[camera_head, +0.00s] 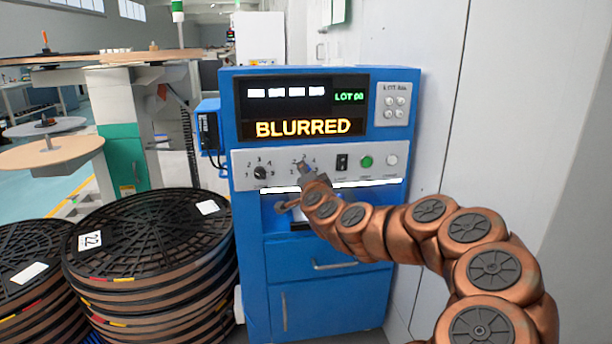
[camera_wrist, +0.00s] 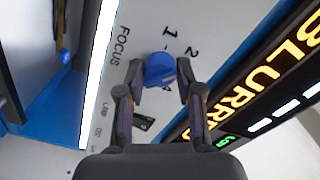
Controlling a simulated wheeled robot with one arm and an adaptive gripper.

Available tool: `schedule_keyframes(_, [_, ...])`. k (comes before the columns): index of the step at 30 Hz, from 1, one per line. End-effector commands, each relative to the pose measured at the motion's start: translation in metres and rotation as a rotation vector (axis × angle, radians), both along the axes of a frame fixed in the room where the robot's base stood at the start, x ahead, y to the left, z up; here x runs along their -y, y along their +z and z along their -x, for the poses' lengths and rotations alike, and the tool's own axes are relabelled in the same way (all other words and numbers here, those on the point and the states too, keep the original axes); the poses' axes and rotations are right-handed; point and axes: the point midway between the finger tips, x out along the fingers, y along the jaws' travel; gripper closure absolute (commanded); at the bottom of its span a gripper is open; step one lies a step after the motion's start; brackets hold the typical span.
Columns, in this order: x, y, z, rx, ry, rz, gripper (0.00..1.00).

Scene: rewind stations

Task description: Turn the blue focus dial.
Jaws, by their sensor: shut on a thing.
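The blue focus dial (camera_wrist: 160,70) is on the grey control panel, beside the printed word FOCUS and the numbers 1 and 2, in the wrist view. My gripper (camera_wrist: 158,82) has its two fingers on either side of the dial and is shut on it. In the head view my gripper (camera_head: 308,174) is at the panel, and my arm's end mostly hides the dial. The display (camera_head: 303,127) above reads BLURRED in orange letters.
A black dial (camera_head: 260,173) is left of my gripper. A black switch (camera_head: 342,162), a green button (camera_head: 366,161) and a white button (camera_head: 391,160) are to the right. Stacked black reels (camera_head: 150,235) stand left of the blue cabinet (camera_head: 330,285).

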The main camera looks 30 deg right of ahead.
Motion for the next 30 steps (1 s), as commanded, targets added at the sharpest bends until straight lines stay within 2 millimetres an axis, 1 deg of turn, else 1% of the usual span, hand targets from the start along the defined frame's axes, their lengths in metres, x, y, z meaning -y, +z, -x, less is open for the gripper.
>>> schedule_keyframes(15, [-0.0007, 0.0002, -0.0002, 0.008, 0.002, -0.018, 0.99])
schedule_keyframes(16, [-0.0007, 0.0002, -0.0002, 0.008, 0.002, -0.018, 0.62])
schedule_keyframes(22, [-0.0004, 0.0001, -0.0001, 0.007, 0.001, -0.019, 0.41])
schedule_keyframes(30, [-0.0002, 0.0001, 0.0001, 0.007, 0.001, -0.019, 0.40])
